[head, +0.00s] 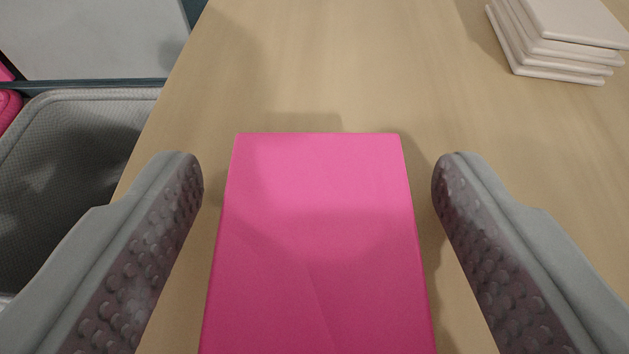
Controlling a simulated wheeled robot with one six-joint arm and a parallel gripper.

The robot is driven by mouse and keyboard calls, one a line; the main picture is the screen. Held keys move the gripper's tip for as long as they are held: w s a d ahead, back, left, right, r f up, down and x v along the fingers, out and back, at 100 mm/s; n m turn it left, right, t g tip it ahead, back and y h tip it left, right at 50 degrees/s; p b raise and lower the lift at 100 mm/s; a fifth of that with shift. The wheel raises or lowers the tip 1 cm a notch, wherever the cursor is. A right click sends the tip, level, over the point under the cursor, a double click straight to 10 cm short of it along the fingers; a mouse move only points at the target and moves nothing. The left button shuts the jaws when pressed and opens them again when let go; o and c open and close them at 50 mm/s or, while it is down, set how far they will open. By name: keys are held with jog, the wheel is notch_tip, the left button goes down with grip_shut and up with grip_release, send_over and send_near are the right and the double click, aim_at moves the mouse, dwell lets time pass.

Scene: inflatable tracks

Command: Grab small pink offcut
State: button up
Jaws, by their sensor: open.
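A bright pink rectangular offcut (318,235) lies on the wooden table, in the lower middle of the head view. Its near end runs out of the bottom of the picture. My gripper (317,165) is open, with one grey, studded finger to the left of the offcut and one to the right. A strip of bare table shows between each fingertip and the offcut's sides, so neither fingertip appears to touch it. How far the fingers are above the table is hard to tell.
The wooden table (350,65) is clear beyond the offcut. A stack of several pale square pieces (565,40) stands at the far right. Beyond the table's left edge are a grey textured bin (75,170) and a pink item (8,105) at the picture's edge.

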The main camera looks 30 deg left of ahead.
jog(key=shift+c, duration=0.5)
jog(key=c, duration=0.9)
jog(key=shift+r, duration=0.1)
jog(key=shift+c, duration=0.2)
